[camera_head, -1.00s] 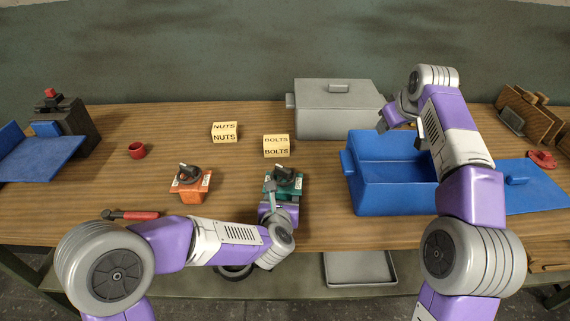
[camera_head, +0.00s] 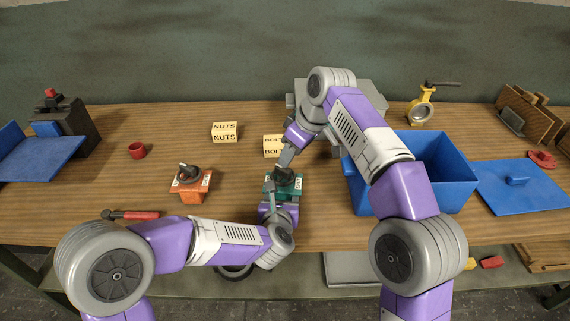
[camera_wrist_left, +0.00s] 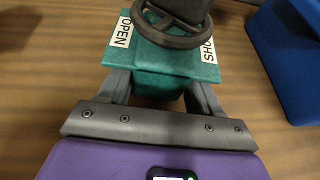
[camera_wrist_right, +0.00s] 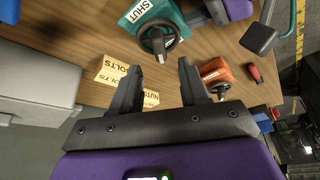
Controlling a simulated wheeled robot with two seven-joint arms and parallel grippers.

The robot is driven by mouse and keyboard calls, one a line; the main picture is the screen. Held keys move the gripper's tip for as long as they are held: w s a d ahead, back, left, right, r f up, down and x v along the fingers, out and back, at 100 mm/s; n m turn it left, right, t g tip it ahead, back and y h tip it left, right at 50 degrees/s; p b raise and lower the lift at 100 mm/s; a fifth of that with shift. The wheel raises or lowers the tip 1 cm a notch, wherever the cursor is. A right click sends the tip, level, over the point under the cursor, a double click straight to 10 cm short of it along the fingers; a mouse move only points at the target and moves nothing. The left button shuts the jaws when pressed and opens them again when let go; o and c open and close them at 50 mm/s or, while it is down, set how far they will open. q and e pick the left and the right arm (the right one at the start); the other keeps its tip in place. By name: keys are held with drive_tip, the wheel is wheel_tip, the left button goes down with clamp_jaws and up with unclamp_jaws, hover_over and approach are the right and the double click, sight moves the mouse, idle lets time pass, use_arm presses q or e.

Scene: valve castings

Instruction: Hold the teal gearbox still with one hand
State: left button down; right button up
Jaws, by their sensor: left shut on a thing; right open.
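The teal gearbox (camera_head: 290,185) stands on the table in front of the BOLTS box. It has a dark handwheel (camera_wrist_left: 172,28) on top and white labels, one reading OPEN (camera_wrist_left: 123,32). My left gripper (camera_head: 271,198) is shut on the gearbox from the near side; its fingers flank the body in the left wrist view (camera_wrist_left: 158,92). My right gripper (camera_head: 284,168) is open, just above and behind the handwheel in the head view. In the right wrist view the gearbox (camera_wrist_right: 172,10) lies beyond the open fingertips (camera_wrist_right: 160,65), with nothing between them.
An orange gearbox (camera_head: 190,190) stands to the left, with a red-handled tool (camera_head: 135,215) nearer. A blue crate (camera_head: 447,165) stands right. The BOLTS box (camera_head: 272,150) and a grey lidded bin (camera_head: 370,92) are behind. A yellow valve (camera_head: 421,108) is at back right.

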sight(283, 173)
drive_tip(key=x, duration=0.5)
drive_tip(key=shift+w+f, duration=0.15)
drive_tip(key=shift+f, duration=0.2)
clamp_jaws()
